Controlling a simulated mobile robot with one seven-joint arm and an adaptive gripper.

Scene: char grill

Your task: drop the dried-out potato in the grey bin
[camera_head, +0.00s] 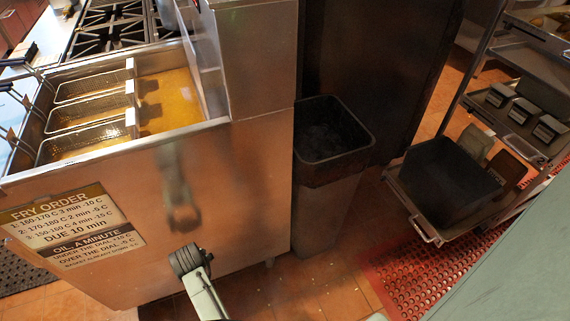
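The bin (327,205) stands on the floor in the middle of the head view, just right of the fryer. It is upright, with a dark rim, a grey lower body and an open top. Its inside is dark, and I cannot make out what lies in it. I see no potato in this view. The dark end of my arm (188,259) shows low in the picture, in front of the fryer and to the left of the bin. Its fingers cannot be made out, nor whether it holds anything.
The steel fryer (250,170) with baskets (88,114) and oil fills the left. A stove (110,30) is behind it. A dark tall panel (375,60) stands behind the bin. A shelf rack (427,228) with a black tub (450,183) and a red mat (425,275) are right.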

